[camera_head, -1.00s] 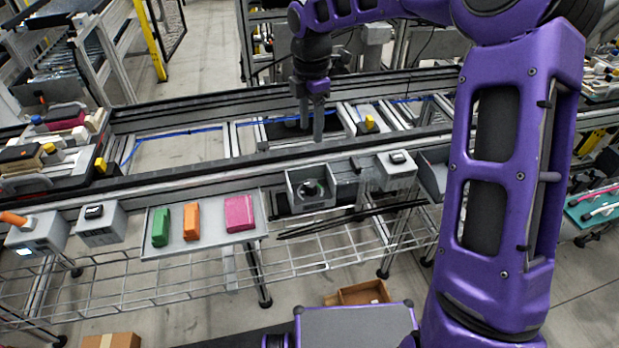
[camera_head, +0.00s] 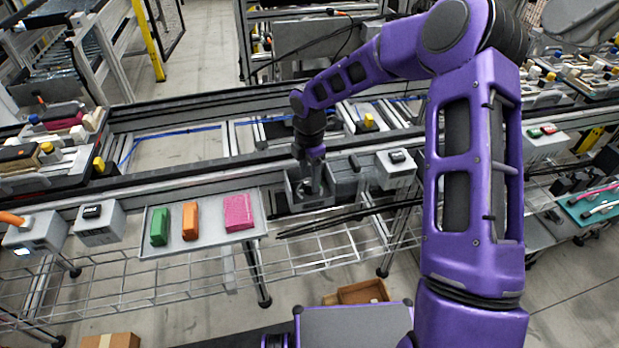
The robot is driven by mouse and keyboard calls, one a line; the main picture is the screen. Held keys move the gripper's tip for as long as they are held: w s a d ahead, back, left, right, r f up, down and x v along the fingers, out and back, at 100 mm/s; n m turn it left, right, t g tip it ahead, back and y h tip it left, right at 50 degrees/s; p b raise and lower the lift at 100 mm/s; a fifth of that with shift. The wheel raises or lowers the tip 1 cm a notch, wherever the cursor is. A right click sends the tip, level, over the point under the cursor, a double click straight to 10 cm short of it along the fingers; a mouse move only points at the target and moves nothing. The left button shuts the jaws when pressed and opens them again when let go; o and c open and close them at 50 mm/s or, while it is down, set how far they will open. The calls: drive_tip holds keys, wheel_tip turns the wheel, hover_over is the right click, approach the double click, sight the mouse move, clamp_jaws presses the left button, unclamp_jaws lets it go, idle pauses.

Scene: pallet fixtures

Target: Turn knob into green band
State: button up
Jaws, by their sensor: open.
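My gripper (camera_head: 316,187) points down into the small grey open-topped fixture box (camera_head: 311,208) on the front rail. Its jaws are open, with the fingertips inside the box opening. The knob and its green band are hidden or too small to make out behind my gripper in this view. I cannot tell whether the fingers stand around the knob or touch it.
A tray (camera_head: 215,242) with a green block (camera_head: 160,226), an orange block (camera_head: 190,221) and a pink block (camera_head: 239,212) lies left of the box. A grey button box (camera_head: 396,168) stands to its right. Dark rods (camera_head: 345,220) stick out in front.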

drive_tip(key=shift+f, duration=0.3)
clamp_jaws()
